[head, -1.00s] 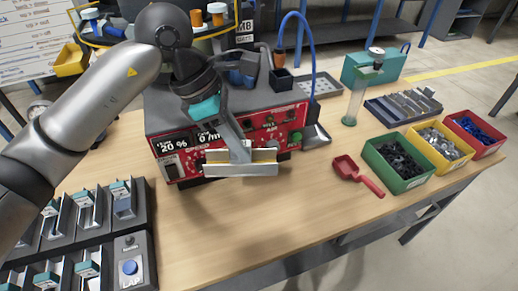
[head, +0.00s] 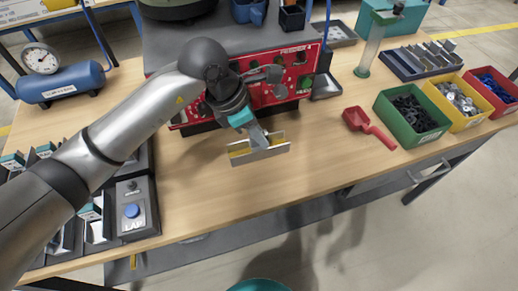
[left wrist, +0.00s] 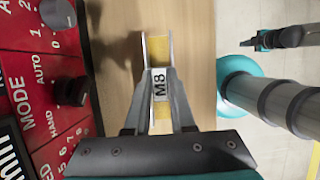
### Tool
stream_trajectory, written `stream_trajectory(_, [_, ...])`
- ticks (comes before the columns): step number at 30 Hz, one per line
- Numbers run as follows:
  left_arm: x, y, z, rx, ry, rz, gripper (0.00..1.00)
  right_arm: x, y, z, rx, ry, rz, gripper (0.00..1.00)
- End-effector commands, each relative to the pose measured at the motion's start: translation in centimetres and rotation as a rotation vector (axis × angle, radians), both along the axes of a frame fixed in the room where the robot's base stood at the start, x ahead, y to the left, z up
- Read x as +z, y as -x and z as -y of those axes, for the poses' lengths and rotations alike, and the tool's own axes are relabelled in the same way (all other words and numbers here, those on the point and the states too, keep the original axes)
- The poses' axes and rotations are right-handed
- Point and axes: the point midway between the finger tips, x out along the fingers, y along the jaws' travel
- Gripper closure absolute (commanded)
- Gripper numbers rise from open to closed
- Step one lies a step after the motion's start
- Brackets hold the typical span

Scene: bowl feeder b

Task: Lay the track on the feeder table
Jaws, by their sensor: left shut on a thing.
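The track (head: 258,149) is a short silver channel with a yellow inside. It shows from above in the left wrist view, with an M8 label (left wrist: 159,88). My left gripper (head: 259,140) is shut on it near its middle. The track is over the wooden feeder table (head: 215,205), in front of the red feeder panel. I cannot tell whether it touches the wood. A dark and teal part at the top right of the left wrist view looks like my right gripper (left wrist: 255,42). Its jaws are too small to read.
The red feeder control panel (head: 288,90) stands close behind the track. A red scoop (head: 368,127) lies to the right, beside a green bin (head: 412,120) of dark parts. A tray and a LAP button box (head: 135,208) sit at left. The table front is clear.

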Motion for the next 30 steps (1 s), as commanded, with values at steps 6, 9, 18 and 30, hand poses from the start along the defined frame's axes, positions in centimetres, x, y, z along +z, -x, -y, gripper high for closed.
stream_trajectory(6, [-1.7,-0.1,0.1,0.0,0.002,0.001,1.0,-0.3,-0.5,0.1,-0.002,0.0,0.009,1.0])
stream_trajectory(9, [-2.9,0.0,0.0,0.001,0.001,-0.001,1.0,-0.6,-0.5,0.1,-0.002,0.001,0.009,1.0])
stream_trajectory(18, [-5.6,-0.1,0.0,0.0,0.001,0.003,1.0,-1.1,-0.7,1.2,-0.002,0.014,0.012,1.0])
stream_trajectory(30, [-5.8,0.0,0.0,0.0,0.0,0.001,0.62,-1.2,-1.1,1.4,-0.001,0.017,0.02,1.0])
